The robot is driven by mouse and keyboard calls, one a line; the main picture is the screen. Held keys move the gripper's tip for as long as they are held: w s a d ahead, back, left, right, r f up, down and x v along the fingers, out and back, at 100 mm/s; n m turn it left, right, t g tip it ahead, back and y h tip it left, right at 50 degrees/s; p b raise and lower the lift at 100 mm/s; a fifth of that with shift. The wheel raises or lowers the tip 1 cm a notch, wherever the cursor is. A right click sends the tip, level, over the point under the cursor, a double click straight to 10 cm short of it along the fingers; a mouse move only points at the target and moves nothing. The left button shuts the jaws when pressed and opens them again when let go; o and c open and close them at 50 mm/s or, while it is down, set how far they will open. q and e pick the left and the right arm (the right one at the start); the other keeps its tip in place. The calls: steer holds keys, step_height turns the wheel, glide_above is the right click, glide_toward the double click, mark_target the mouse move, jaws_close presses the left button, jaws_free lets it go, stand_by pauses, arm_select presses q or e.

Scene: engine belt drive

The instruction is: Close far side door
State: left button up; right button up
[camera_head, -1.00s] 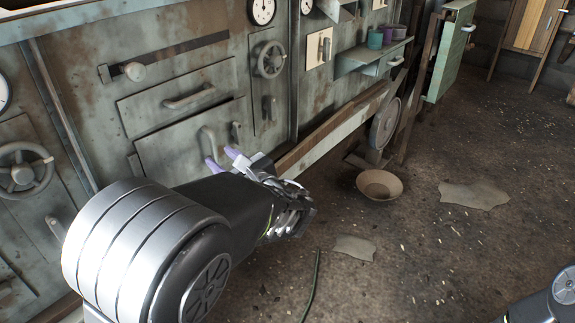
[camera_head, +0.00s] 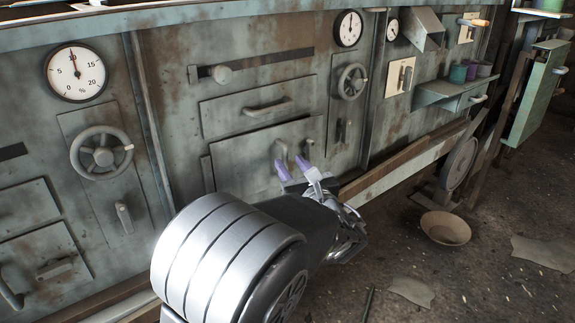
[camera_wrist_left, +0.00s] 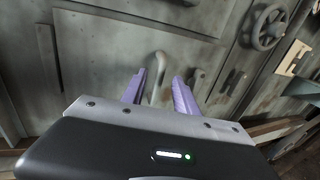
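A green door (camera_head: 535,95) with a light handle stands out at the far right end of the grey machine. It looks swung open, its face turned sideways. My right gripper is out of view.
The machine front bears gauges (camera_head: 76,73), handwheels (camera_head: 101,153) and a slider (camera_head: 221,75). A bowl (camera_head: 445,229) and flat scraps (camera_head: 412,291) lie on the floor at right.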

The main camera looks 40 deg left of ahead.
mark_target(286, 158)
arm_select(q)
steer(key=shift+b+x, duration=0.45)
steer(key=shift+x, duration=1.15)
steer(key=shift+c, duration=0.5)
jaws_close()
